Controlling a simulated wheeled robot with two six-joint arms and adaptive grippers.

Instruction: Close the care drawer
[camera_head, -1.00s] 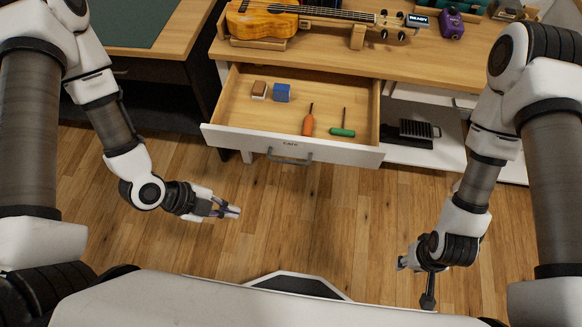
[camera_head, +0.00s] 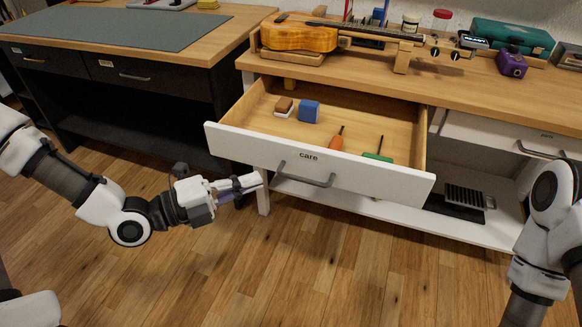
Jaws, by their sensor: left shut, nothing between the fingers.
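The care drawer (camera_head: 250,147) is pulled well out from under the wooden workbench. Its white front has a "care" label and a grey bar handle (camera_head: 306,170). Inside lie a brown and white block (camera_head: 284,107), a blue block (camera_head: 309,111), an orange-handled tool (camera_head: 336,141) and a green-handled tool (camera_head: 377,156). My left gripper (camera_head: 257,183) is shut and empty, in front of the drawer front's lower left and left of the handle. I cannot tell whether it touches the drawer. My right arm is at the right edge, and its gripper is out of the picture.
A dark cabinet with a green mat (camera_head: 110,27) stands at the left. A lower white shelf (camera_head: 390,210) is below. The wooden floor in front is clear.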

